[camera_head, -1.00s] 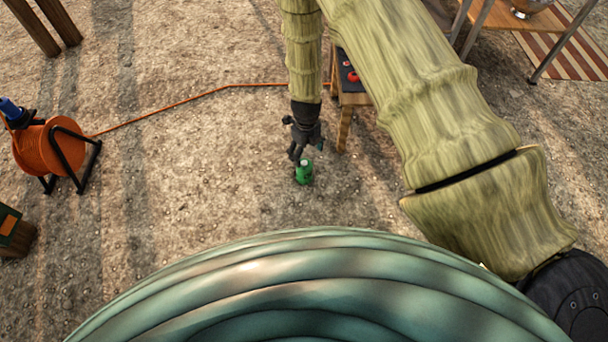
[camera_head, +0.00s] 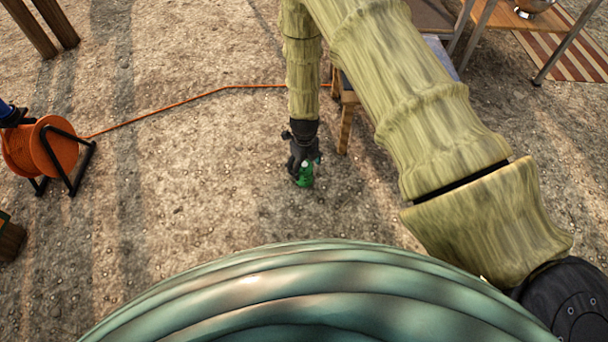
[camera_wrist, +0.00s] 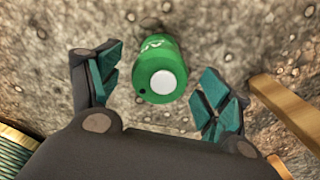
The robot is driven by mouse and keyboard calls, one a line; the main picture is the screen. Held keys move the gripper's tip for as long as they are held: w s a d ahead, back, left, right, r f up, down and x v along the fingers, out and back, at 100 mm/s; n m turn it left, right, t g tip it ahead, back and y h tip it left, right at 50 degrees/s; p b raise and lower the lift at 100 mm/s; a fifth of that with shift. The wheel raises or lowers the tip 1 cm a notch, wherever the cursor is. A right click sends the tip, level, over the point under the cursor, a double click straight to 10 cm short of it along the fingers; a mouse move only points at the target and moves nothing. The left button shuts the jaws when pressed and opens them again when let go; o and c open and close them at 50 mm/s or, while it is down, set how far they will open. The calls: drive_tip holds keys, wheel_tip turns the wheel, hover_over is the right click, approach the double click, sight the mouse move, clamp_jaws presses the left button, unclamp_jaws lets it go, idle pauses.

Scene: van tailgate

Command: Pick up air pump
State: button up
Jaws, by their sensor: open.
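The air pump is a small green cylinder (camera_head: 305,176) with a pale round end, on the gravel ground in the head view. My gripper (camera_head: 303,166) is right at it and partly covers it. In the wrist view the green cylinder (camera_wrist: 160,72) shows its white disc and some pale lettering. It lies ahead of and between the two spread fingers of my gripper (camera_wrist: 160,98), with gaps on both sides. The fingers have teal pads and hold nothing.
A wooden table leg (camera_head: 346,128) stands close right of my gripper; a wooden bar (camera_wrist: 285,110) shows in the wrist view. An orange cable (camera_head: 190,108) runs left to an orange reel (camera_head: 40,148). Gravel left of the gripper is clear.

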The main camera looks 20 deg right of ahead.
wheel_tip(320, 180, down, 2)
drive_tip(key=shift+f+b, duration=0.2)
drive_tip(key=shift+b, duration=0.2)
drive_tip(key=c, duration=1.3)
drive_tip(key=shift+r, duration=0.2)
